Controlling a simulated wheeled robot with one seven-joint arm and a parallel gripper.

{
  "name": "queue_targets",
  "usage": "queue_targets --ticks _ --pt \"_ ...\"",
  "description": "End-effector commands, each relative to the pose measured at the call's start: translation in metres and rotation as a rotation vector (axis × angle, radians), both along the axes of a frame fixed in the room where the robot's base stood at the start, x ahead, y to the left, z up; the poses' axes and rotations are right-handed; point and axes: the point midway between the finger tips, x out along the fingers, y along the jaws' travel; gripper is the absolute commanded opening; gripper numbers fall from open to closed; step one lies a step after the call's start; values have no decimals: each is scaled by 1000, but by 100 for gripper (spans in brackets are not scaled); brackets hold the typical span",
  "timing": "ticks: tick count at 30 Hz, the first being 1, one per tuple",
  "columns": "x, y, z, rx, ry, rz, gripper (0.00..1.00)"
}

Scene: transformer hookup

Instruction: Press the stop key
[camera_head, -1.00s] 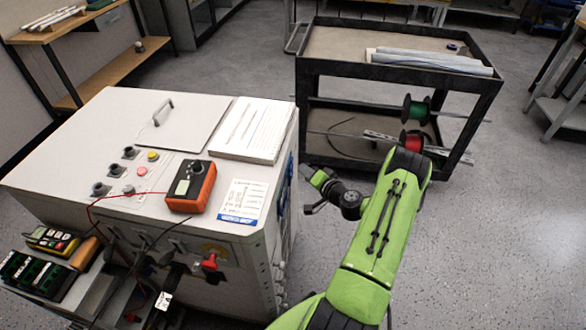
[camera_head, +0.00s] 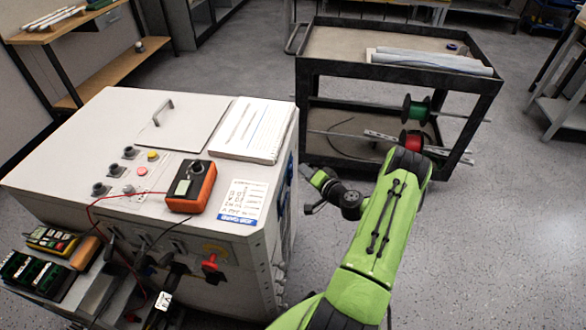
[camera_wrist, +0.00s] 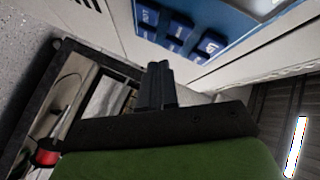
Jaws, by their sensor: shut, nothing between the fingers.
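My gripper (camera_wrist: 160,80) is shut and empty in the wrist view, its dark fingers pointing toward the side of a white cabinet. A blue panel (camera_wrist: 232,18) with several dark blue keys (camera_wrist: 180,25) is above and to the right of the fingertips. The fingers appear apart from the keys. I cannot read the key markings, so I cannot tell which one is the stop key. In the head view my arm reaches beside the right side of the white cabinet (camera_head: 85,130); the key faces are turned away there.
The cabinet top holds an orange meter (camera_head: 190,187), a binder of papers (camera_head: 250,130), a red button (camera_head: 142,171) and a yellow button (camera_head: 152,156). A dark cart (camera_head: 400,74) with a green spool (camera_head: 416,110) and a red spool (camera_head: 413,141) stands behind my arm. Open floor lies right.

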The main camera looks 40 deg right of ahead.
Motion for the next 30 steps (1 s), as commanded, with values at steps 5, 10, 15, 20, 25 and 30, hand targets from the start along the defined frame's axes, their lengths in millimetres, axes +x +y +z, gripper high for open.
queue_targets --ticks 5,10,15,20,25,30 --pt "5 4 0 0 0 1 0" --pt "7 5 0 0 0 0 0" --pt "7 5 0 0 0 0 0" --pt "8 6 0 0 0 0 0" --pt "9 7 0 0 1 1 0" --pt "11 9 0 0 0 0 0"
